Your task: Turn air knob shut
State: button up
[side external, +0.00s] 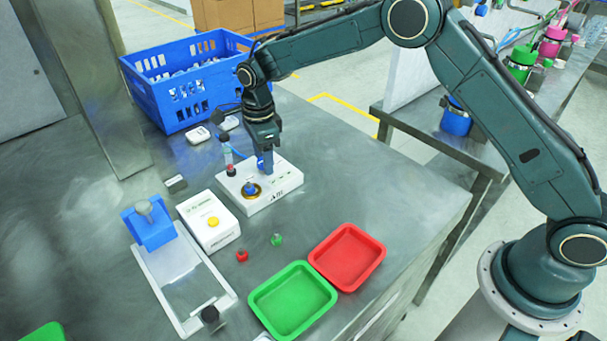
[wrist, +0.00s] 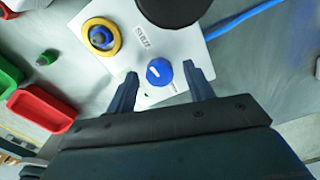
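A white box (side external: 275,195) stands on the metal bench, and its top shows in the wrist view (wrist: 185,45). A round blue knob (wrist: 159,72) with a short white pointer mark sits on it; the mark slants toward the upper left, and small lettering lies above the knob. My gripper (side external: 265,168) points down over the box's right part. In the wrist view my gripper (wrist: 160,69) is open, one finger on each side of the knob, with gaps showing. In the side view the fingers hide the knob.
A yellow-ringed fitting (wrist: 102,37) sits on the same box, with a vial (side external: 229,158) standing behind it. A blue tube (wrist: 232,20) leaves the box. Green (side external: 262,317) and red (side external: 376,268) trays, a yellow-button box (side external: 200,232) and a blue crate (side external: 170,118) stand around.

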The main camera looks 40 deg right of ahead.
notch_tip(320, 180, up, 14)
dwell(0.9)
jog(key=s+d+r+n+t, duration=0.1)
jog(key=s+d+r+n, duration=0.45)
jog(key=s, duration=0.35)
jog(key=s+d+r+n+t, duration=0.2)
jog(key=s+d+r+n, duration=0.25)
jog(key=s+r, duration=0.3)
jog(key=s+d+f+n+t, duration=0.1)
jog(key=s+n, duration=0.4)
jog(key=s, duration=0.5)
jog(key=s+d+f+n+t, duration=0.1)
jog(key=s+d+f+n, duration=0.2)
jog(key=s+n, duration=0.3)
jog(key=s+f, duration=0.1)
jog(key=s, duration=0.4)
jog(key=shift+d+f+t, duration=0.2)
jog(key=shift+f+t, duration=0.05)
jog(key=shift+t, duration=0.05)
